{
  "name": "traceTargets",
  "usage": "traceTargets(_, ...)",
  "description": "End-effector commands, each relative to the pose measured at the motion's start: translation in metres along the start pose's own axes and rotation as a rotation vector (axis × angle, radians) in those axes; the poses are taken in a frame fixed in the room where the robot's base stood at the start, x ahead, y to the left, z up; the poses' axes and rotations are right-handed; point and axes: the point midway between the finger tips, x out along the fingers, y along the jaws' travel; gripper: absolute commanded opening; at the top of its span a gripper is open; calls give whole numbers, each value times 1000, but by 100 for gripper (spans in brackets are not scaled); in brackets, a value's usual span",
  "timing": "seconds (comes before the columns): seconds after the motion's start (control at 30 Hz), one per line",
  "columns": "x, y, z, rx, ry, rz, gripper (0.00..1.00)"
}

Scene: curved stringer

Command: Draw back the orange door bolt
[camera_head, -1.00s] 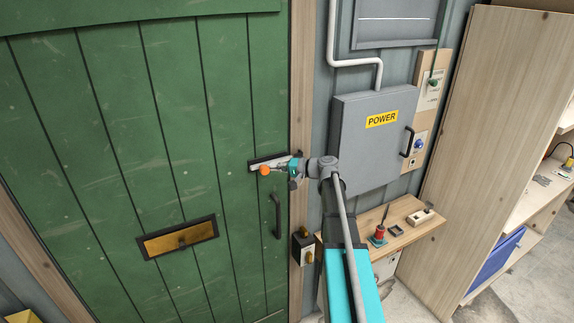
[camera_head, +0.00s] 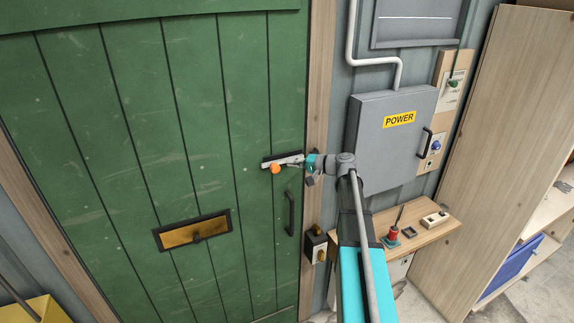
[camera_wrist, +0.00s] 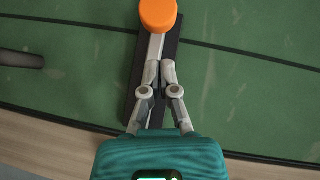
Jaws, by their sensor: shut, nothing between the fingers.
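The door bolt has an orange knob (camera_head: 276,169) on a silver bar, set on a dark backing plate (camera_head: 264,160) on the green door. In the wrist view the orange knob (camera_wrist: 158,14) is at the top edge, partly cut off, with the dark plate (camera_wrist: 134,75) running down below it. My gripper (camera_head: 293,161) is just right of the knob, in front of the plate. In the wrist view my gripper's fingertips (camera_wrist: 160,66) are together, below the knob and over the bar, with nothing between them. Whether they touch the bar cannot be told.
A dark door handle (camera_head: 291,213) is below the bolt, and a brass letter slot (camera_head: 190,234) is lower left. The wooden door frame (camera_head: 318,100) and a grey POWER box (camera_head: 385,155) are to the right. A small shelf (camera_head: 425,238) holds several items.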

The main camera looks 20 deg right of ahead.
Motion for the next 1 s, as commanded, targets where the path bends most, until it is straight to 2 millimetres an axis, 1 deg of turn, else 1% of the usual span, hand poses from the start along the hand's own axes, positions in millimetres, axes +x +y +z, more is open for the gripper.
traceTargets(0.03, -5, -1, -8, 0, 2, 0, 0)
traceTargets(0.07, -9, -2, -11, 0, 2, 0, 0)
traceTargets(0.2, -34, -1, -9, 1, 5, 0, 0)
traceTargets(0.4, -67, -1, -9, 0, 3, 0, 0)
traceTargets(0.6, -92, -1, -8, -1, 2, 0, 0)
traceTargets(0.8, -105, 0, -8, 0, 0, 0, 0)
traceTargets(1.0, -108, 0, -8, -1, -1, -1, 0)
